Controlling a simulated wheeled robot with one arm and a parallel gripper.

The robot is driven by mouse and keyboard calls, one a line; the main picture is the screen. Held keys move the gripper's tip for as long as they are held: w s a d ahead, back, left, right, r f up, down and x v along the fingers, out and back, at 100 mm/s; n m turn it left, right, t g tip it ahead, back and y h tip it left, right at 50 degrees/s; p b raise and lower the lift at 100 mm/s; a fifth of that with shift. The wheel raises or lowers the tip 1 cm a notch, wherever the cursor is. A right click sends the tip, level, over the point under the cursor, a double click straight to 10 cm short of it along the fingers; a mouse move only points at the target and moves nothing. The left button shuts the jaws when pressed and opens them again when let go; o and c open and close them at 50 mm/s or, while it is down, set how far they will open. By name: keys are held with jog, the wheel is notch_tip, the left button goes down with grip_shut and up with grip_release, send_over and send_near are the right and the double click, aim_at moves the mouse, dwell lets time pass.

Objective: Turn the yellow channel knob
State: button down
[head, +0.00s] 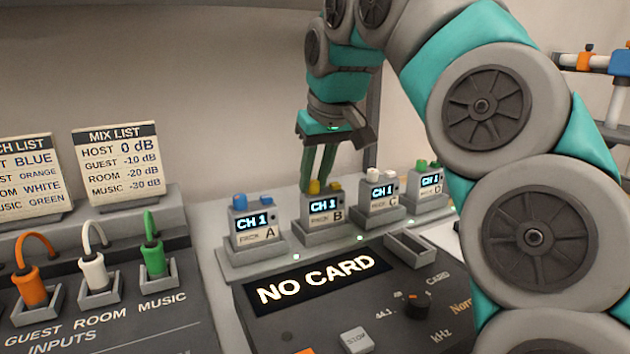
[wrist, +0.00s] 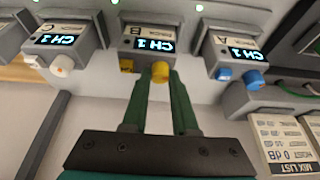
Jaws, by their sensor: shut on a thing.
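The yellow channel knob (wrist: 161,72) is on the pack marked B (head: 322,211), whose display reads CH 1. The knob also shows at the fingertips in the head view (head: 313,187). A yellow square piece (wrist: 126,66) sits beside the knob on the same pack. My gripper (head: 317,180) reaches down to pack B from above. In the wrist view its two green fingers stand on either side of the round yellow knob, shut on it. Part of the knob is hidden by the fingertips.
Pack A (head: 253,226) with blue knobs stands left of B; pack C (head: 382,196) with white and pack D (head: 428,188) with green stand right. All displays read CH 1. A NO CARD screen (head: 320,280) lies in front. Cable plugs (head: 93,272) stand at left.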

jog(key=m+h+b, duration=0.1)
jog(key=m, duration=0.1)
jog(key=shift+f+m+b, duration=0.2)
jog(key=shift+m+b, duration=0.1)
jog(key=shift+m, duration=0.1)
jog(key=m+h, duration=0.1)
jog(key=m, duration=0.1)
jog(key=shift+a+r+m+b, duration=0.1)
jog(key=shift+m+b, duration=0.2)
jog(key=shift+m, duration=0.1)
jog(key=m+h+p, duration=0.1)
jog(key=m, duration=0.3)
jog(key=shift+a+r+h+p, duration=0.15)
jog(key=shift+r+h+p, duration=0.05)
jog(key=shift+h+p, duration=0.2)
jog(key=shift+m+h+p, duration=0.4)
jog(key=shift+m+p, duration=0.3)
jog(key=shift+m, duration=0.3)
jog(key=shift+f+g, duration=0.15)
jog(key=shift+g, duration=0.15)
jog(key=c, duration=0.9)
grip_release()
jog(key=shift+c, duration=0.2)
